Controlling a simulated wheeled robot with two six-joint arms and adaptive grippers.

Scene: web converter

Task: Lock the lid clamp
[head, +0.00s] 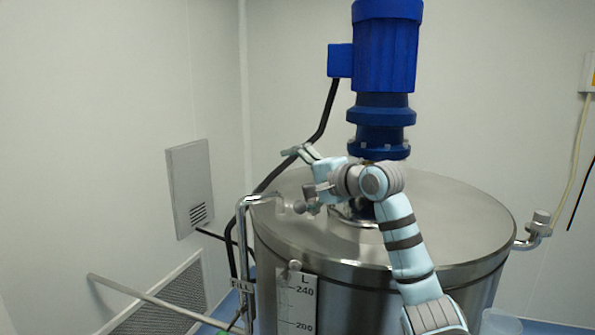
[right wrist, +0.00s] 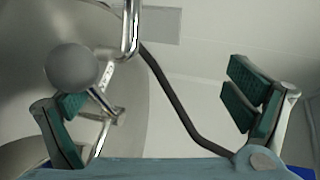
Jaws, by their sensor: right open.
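The steel lid (head: 450,215) closes the top of a large round tank. In the right wrist view the knob (right wrist: 72,68) is on a metal rod that runs to a small bracket (right wrist: 115,116). My right gripper (head: 291,175) is open over the lid's left part. Its green-padded fingers are wide apart in the right wrist view (right wrist: 155,95). The knob overlaps the left finger there; I cannot tell whether they touch. The clamp's lock state is unclear. My left gripper is not in view.
A blue motor (head: 387,55) stands on the lid, behind my right wrist. A bent steel pipe (head: 243,235) rises at the left rim, and a black hose (head: 325,120) runs behind it. Another knob (head: 294,265) shows on the tank's front, above a scale (head: 297,305).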

